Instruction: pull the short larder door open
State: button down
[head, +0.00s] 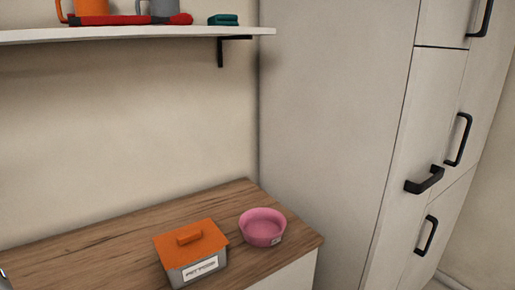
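A tall pale larder cabinet (335,120) stands at the right, its front seen at a steep angle. Its front has several pale door panels with black bar handles, split by thin dark seams. One panel (430,95) below the upper seam has a black handle (425,180) near its lower part. Other handles are at the upper right (482,18), the middle right (460,140) and the lower right (427,235). All the panels look closed. I cannot tell for certain which is the short larder door.
A wooden counter (100,245) left of the cabinet holds an orange-lidded box (190,250) and a pink bowl (262,227). Above, a white shelf (130,33) carries mugs, a red-and-black item and a teal item. Bare floor shows only slightly at lower right.

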aim_at(439, 218)
jog(key=l+z, duration=0.1)
jog(key=z, duration=0.4)
jog(key=i+l+z, duration=0.3)
jog(key=l, duration=0.15)
jog(key=i+l+z, duration=0.15)
jog(key=l+z, duration=0.15)
jog(key=l, duration=0.15)
jog(key=i+l+z, duration=0.1)
jog(key=i+l, duration=0.5)
jog(key=i+j, duration=0.1)
jog(key=j, duration=0.45)
jog(key=i, duration=0.05)
